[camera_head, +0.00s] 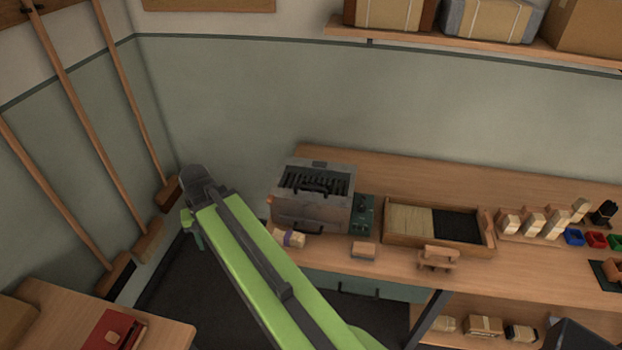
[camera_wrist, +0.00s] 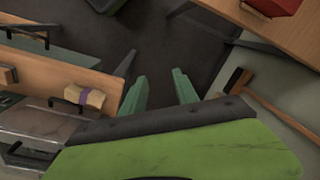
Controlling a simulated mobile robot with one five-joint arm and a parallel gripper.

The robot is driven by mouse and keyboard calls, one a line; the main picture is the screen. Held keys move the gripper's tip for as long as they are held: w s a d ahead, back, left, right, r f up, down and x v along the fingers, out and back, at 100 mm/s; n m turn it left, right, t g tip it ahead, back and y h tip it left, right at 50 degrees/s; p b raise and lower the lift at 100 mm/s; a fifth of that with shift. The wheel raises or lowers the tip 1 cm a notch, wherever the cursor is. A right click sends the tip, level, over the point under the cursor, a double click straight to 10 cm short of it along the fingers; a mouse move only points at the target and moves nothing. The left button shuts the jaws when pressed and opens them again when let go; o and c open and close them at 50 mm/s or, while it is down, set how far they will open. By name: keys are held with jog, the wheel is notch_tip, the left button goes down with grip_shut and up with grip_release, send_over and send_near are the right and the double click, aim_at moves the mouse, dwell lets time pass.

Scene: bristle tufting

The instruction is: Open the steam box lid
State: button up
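The grey metal steam box (camera_head: 312,213) stands at the left end of the workbench. Its top, with dark slots and a dark handle (camera_head: 313,188), looks lowered. A second handle sits low on its front. It also shows in the wrist view at the lower left (camera_wrist: 35,122), partly cut off by the frame edge. My gripper (camera_head: 192,231) is left of the box, beyond the bench end, apart from it. In the wrist view my gripper (camera_wrist: 158,92) has its two green fingers spread with nothing between them, over the dark floor.
A pale bundle with a purple band (camera_head: 289,238) lies just in front of the box. A wooden tray (camera_head: 488,240) and a small block (camera_head: 363,249) are to the right. Brooms (camera_head: 130,98) lean on the left wall. A table (camera_head: 60,300) is at the lower left.

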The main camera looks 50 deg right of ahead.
jog(key=s+d+r+m+t+p, duration=0.1)
jog(key=d+r+m+p, duration=0.1)
jog(key=d+r+m, duration=0.45)
jog(key=d+r+m+t+p, duration=0.1)
jog(key=d+m+p, duration=0.2)
jog(key=d, duration=0.7)
jog(key=m+t+p, duration=0.3)
jog(key=m+p, duration=0.3)
jog(key=m, duration=0.9)
send_near(313, 187)
jog(key=b+x, duration=0.4)
jog(key=b, duration=0.4)
jog(key=b+x, duration=0.4)
jog(key=b, duration=0.4)
jog(key=shift+w+a, duration=0.1)
jog(key=shift+w, duration=0.35)
grip_shut()
